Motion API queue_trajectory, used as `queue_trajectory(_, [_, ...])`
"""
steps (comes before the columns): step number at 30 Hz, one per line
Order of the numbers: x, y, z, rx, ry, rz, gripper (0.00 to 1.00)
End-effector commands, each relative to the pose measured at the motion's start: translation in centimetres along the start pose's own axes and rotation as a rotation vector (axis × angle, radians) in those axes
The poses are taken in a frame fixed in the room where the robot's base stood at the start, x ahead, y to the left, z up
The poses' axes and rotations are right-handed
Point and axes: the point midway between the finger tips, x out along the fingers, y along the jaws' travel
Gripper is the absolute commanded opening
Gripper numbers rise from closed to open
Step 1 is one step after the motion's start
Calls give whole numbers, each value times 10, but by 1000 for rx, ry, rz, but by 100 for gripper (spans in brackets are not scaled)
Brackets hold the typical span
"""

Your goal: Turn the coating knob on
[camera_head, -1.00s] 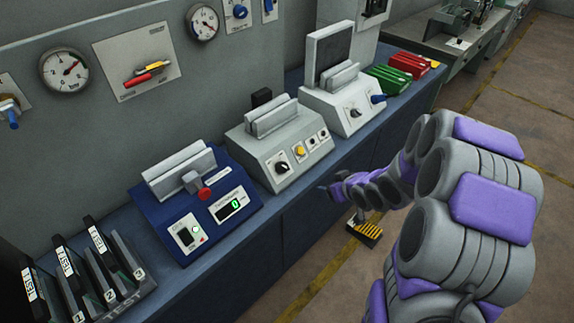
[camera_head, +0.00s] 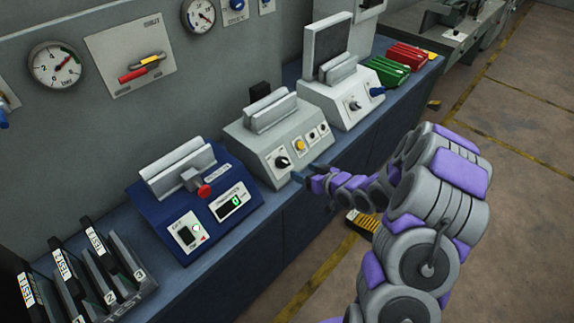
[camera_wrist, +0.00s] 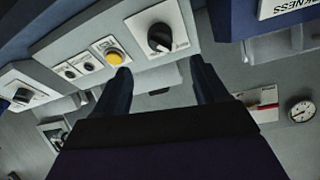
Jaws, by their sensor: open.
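A black rotary knob (camera_head: 283,162) sits on the sloped front of the grey middle machine (camera_head: 262,143), beside a yellow button (camera_head: 300,146). Its label is too small to read, so I cannot tell if it is the coating knob. In the wrist view the knob (camera_wrist: 160,37) lies just beyond the space between my two fingertips, its pointer tilted. My gripper (camera_wrist: 160,66) is open and empty, in front of the panel and not visibly touching the knob. In the head view my gripper (camera_head: 298,176) is small, just below and right of the knob.
A blue machine (camera_head: 160,215) with a red knob (camera_head: 204,191) and green display stands left of the middle machine. Another grey machine (camera_head: 335,95) with a knob and blue handle stands right. Black labelled holders (camera_head: 105,265) fill the left bench end.

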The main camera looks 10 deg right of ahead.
Motion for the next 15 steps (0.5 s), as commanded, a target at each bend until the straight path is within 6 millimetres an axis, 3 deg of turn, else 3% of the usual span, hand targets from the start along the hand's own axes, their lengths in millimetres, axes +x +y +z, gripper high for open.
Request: queue_trajectory(15, [86, 0, 2, -1, -1, -2, 72])
